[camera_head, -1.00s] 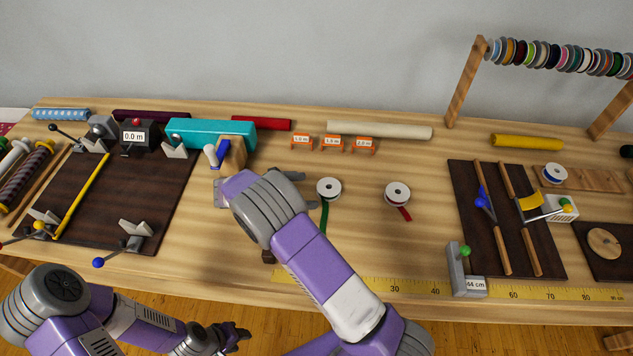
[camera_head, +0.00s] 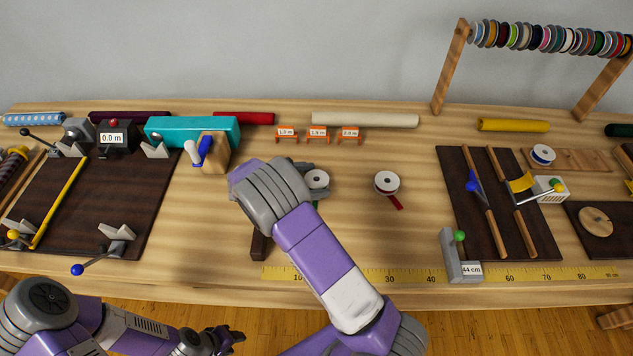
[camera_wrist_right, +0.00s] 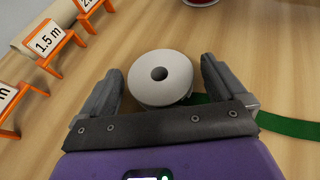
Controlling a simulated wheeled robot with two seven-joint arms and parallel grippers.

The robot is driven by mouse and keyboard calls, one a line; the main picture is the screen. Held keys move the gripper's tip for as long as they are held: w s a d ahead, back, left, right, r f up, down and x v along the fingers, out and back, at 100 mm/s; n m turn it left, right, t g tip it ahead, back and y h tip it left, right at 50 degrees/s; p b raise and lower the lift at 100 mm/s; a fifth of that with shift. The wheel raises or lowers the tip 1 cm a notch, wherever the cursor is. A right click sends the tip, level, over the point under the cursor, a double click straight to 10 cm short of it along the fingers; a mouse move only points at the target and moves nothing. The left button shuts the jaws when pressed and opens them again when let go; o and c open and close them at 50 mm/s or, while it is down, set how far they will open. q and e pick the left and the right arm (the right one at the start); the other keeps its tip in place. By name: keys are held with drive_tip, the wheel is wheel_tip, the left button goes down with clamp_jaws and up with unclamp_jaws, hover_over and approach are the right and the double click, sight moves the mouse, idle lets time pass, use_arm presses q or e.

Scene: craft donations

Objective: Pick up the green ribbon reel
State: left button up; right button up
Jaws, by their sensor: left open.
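The green ribbon reel (camera_head: 317,180) stands on the table with its white round face up, partly hidden by my right gripper in the head view. The wrist view shows the reel (camera_wrist_right: 160,78) between the two fingers of my right gripper (camera_wrist_right: 160,69), with a narrow gap at each side. Its green ribbon tail (camera_wrist_right: 285,126) lies out to the right under the right finger. My left gripper (camera_head: 227,339) is open and empty, low in front of the table edge.
A red ribbon reel (camera_head: 386,183) stands just right of the green one. Orange length signs (camera_head: 318,134) stand behind it. A teal box (camera_head: 190,131) and a blue-handled wooden block (camera_head: 213,152) are to the left. A yellow ruler (camera_head: 350,275) runs along the front edge.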

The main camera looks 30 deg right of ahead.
sight(312, 181)
drive_tip(key=c, duration=0.9)
wheel_tip(312, 181, up, 10)
drive_tip(key=p, duration=0.3)
